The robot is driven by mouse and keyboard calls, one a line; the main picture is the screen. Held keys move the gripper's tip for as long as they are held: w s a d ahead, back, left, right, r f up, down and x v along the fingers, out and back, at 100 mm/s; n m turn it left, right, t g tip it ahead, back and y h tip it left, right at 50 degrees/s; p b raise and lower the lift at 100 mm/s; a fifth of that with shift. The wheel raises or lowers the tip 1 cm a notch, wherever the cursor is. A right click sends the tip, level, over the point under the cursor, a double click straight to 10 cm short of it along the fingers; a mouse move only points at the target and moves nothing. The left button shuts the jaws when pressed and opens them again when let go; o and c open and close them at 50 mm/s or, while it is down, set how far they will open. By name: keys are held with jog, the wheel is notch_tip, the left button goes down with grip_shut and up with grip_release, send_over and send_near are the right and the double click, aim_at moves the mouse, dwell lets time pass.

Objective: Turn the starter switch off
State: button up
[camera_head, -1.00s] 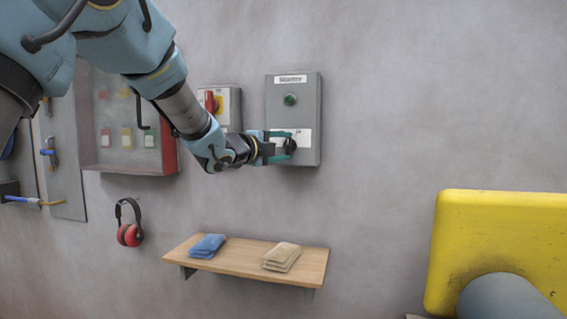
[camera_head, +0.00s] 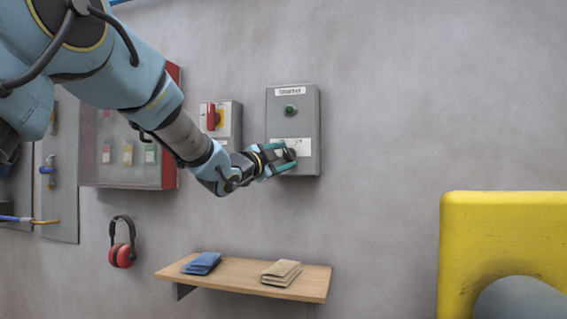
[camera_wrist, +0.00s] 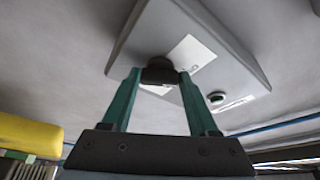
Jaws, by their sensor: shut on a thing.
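The grey starter box (camera_head: 306,112) is on the wall, with a label reading "Starter" at its top and a green button (camera_head: 291,109) below the label. The black starter switch (camera_head: 290,154) sits on a white plate low on the box. My gripper (camera_head: 283,156) is shut on the switch knob, one teal finger on each side. In the wrist view the knob (camera_wrist: 159,70) shows between the fingertips, in front of the white plate (camera_wrist: 193,53). The fingers partly hide the knob, and its pointer position cannot be read.
A red-framed cabinet (camera_head: 170,130) is farther left. Below are red ear defenders (camera_head: 122,256) and a wooden shelf (camera_head: 236,275) with folded cloths. A yellow machine part (camera_head: 500,225) stands at right.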

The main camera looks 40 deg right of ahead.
dwell(0.3)
jog(key=o, duration=1.4)
jog(key=b+v, duration=0.2)
jog(key=v, duration=0.8)
jog(key=shift+s+a+f, duration=0.1)
jog(key=shift+a+f, duration=0.05)
jog(key=shift+a, duration=0.2)
